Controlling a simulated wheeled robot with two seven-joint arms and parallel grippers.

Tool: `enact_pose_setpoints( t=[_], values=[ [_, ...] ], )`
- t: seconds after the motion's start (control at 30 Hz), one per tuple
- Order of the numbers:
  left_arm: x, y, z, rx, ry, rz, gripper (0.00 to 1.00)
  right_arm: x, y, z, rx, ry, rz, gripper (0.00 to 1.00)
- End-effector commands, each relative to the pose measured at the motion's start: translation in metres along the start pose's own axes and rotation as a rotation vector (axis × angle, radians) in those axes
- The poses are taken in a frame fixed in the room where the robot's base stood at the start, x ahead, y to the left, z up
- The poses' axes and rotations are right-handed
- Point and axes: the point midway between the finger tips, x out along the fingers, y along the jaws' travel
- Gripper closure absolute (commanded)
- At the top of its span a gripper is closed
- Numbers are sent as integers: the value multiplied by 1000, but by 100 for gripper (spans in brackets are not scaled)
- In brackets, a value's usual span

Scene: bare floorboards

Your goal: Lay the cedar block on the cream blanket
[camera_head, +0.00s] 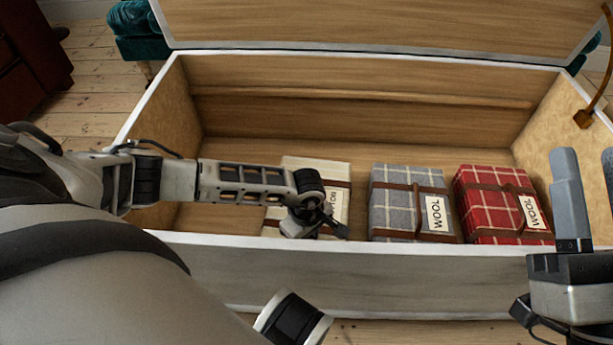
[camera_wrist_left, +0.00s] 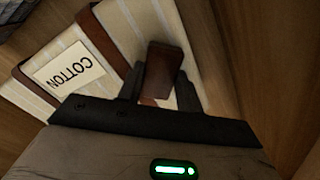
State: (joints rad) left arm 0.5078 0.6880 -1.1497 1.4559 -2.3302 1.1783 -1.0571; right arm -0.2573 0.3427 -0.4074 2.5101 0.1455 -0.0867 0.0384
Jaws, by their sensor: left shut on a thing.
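The cream blanket (camera_head: 335,172) lies folded in the chest at the left of the row, with brown straps and a label that reads COTTON in the left wrist view (camera_wrist_left: 97,35). My left gripper (camera_head: 328,226) is low over its front part. It is shut on the cedar block (camera_wrist_left: 163,70), a small reddish-brown block between the fingers in the left wrist view. The block overlaps the blanket there; I cannot tell whether it touches it. In the head view the gripper hides the block. My right gripper (camera_head: 590,195) is open and empty outside the chest's right end.
The open wooden chest (camera_head: 400,275) has a pale rim and a raised lid (camera_head: 380,25). A grey checked wool blanket (camera_head: 395,195) and a red checked wool blanket (camera_head: 480,190) lie to the right.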

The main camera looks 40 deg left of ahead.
Motion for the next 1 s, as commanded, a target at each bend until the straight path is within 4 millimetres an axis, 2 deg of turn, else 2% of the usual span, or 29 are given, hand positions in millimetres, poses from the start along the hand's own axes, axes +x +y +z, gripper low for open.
enact_pose_setpoints(
  t=[0.17,0.2,0.27,0.3,0.53,0.67,0.87,1.0],
  values=[
    [3,0,0,0,0,0,86,0,0,-2,-22,22,-7,64],
    [3,0,0,0,0,0,62,1,0,-4,-31,29,-10,64],
    [3,0,0,0,0,0,45,1,0,-4,-30,29,-9,64],
    [3,0,0,0,0,0,43,1,0,-4,-30,28,-9,64],
    [2,0,0,0,0,0,43,1,0,-4,-28,27,-9,64],
    [-5,0,0,0,0,1,43,3,0,-5,0,5,-5,64],
    [-45,1,-1,2,1,2,43,-12,-1,28,231,-225,75,64],
    [-76,1,0,2,1,3,43,-29,-11,50,413,-393,121,64]
  ],
)
